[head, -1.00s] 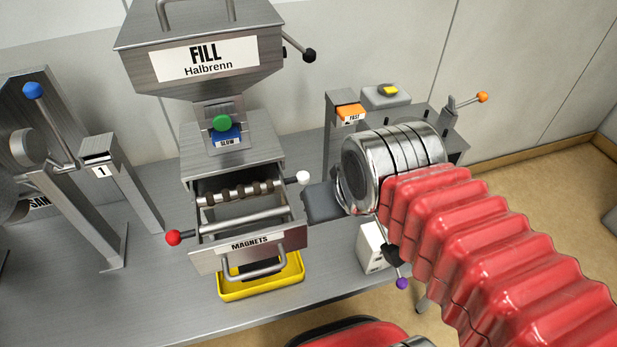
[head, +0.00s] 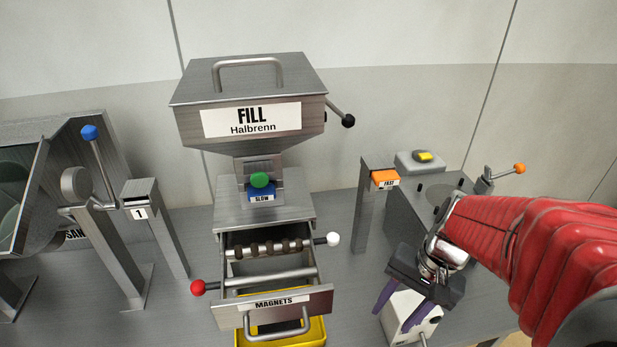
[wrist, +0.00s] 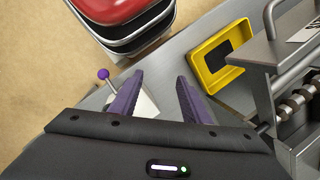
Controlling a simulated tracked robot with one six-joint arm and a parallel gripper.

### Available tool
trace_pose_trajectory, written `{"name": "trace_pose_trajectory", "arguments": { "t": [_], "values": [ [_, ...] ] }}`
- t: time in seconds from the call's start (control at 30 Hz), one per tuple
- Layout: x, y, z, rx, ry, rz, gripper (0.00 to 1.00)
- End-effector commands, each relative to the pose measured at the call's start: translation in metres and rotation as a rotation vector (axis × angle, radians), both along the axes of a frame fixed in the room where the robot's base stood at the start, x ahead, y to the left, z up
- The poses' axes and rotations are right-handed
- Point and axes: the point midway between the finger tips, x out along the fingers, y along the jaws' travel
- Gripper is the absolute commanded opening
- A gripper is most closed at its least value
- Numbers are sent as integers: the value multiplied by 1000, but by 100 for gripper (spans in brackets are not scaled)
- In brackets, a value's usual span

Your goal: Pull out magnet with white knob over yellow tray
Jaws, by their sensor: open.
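The magnet with the white knob (head: 332,239) is a rod with dark rings (head: 268,248) lying across the open drawer marked MAGNETS (head: 275,303); its knob sticks out on the right. A second, plain rod with a red knob (head: 198,288) lies in front of it, knob to the left. The yellow tray (head: 322,332) stands under the drawer; it also shows in the wrist view (wrist: 222,80). My gripper (head: 401,318) has purple fingers, is open and empty, and points down to the right of the drawer. The wrist view shows its fingers apart (wrist: 158,95).
A white box (head: 408,308) stands below my gripper, with a purple knob (wrist: 103,74) in the wrist view. The FAST post (head: 370,205) stands behind the gripper. The FILL hopper (head: 250,110) rises above the drawer. Post 1 (head: 158,230) stands to the left.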

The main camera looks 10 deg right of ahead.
Motion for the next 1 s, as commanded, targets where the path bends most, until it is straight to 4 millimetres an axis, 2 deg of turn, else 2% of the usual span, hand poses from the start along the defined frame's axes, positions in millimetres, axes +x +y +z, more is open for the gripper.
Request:
{"name": "trace_pose_trajectory", "arguments": {
  "t": [0.1, 0.3, 0.57, 0.77, 0.87, 1.0],
  "values": [
    [-3, -2, -15, 104, 73, -119, 43],
    [-2, 0, -32, 296, 181, -324, 43],
    [13, 1, -43, 588, 307, -608, 43],
    [38, -5, -39, 862, 396, -837, 43],
    [57, -14, -32, 1026, 436, -953, 43],
    [85, -34, -12, 1270, 485, -1087, 43]
  ]
}}
